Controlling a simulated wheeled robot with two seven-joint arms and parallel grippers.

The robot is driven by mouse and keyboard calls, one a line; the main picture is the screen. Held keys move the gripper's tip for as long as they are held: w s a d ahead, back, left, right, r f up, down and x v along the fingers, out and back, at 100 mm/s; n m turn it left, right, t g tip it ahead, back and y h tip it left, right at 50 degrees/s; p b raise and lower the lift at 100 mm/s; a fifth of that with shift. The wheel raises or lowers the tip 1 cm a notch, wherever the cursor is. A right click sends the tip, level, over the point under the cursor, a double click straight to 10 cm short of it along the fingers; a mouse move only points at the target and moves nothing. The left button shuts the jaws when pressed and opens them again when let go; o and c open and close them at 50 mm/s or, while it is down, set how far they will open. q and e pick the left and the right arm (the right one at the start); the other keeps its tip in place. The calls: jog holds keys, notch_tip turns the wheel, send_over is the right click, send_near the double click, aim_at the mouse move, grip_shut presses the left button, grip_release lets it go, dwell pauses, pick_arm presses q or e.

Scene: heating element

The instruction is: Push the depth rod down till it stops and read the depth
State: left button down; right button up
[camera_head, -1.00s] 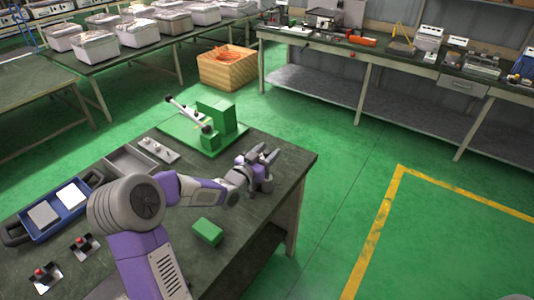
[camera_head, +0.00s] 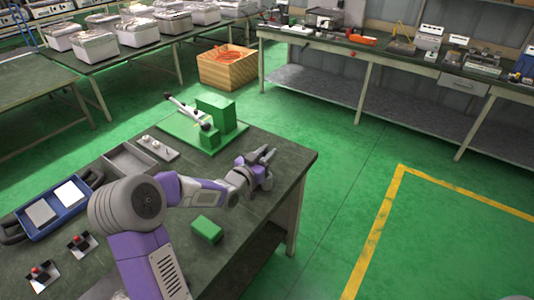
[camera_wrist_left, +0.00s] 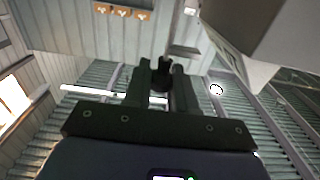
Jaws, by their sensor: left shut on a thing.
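My left gripper (camera_head: 266,156) is above the right end of the dark table (camera_head: 300,160), to the right of the green fixture. In the left wrist view its fingers (camera_wrist_left: 163,80) are shut on a small dark part (camera_wrist_left: 162,67), with a flat grey piece (camera_wrist_left: 183,51) just beyond the tips. I cannot tell whether this is the depth rod. A white rod with dark ends (camera_head: 186,110) lies tilted on the green fixture (camera_head: 216,108). No depth reading is legible. My right gripper is not in view.
A green block (camera_head: 207,229) lies near the table's right front. Open floor lies to the right.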

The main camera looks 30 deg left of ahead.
pick_arm(q)
notch_tip(320, 180, down, 2)
jog(key=shift+f+b, duration=0.1)
jog(key=shift+b, duration=0.45)
jog(key=c, duration=1)
grip_release()
jog(key=shift+o, duration=0.2)
jog(key=s+p, duration=0.1)
jog(key=s, duration=0.6)
jog(key=shift+s+a, duration=0.3)
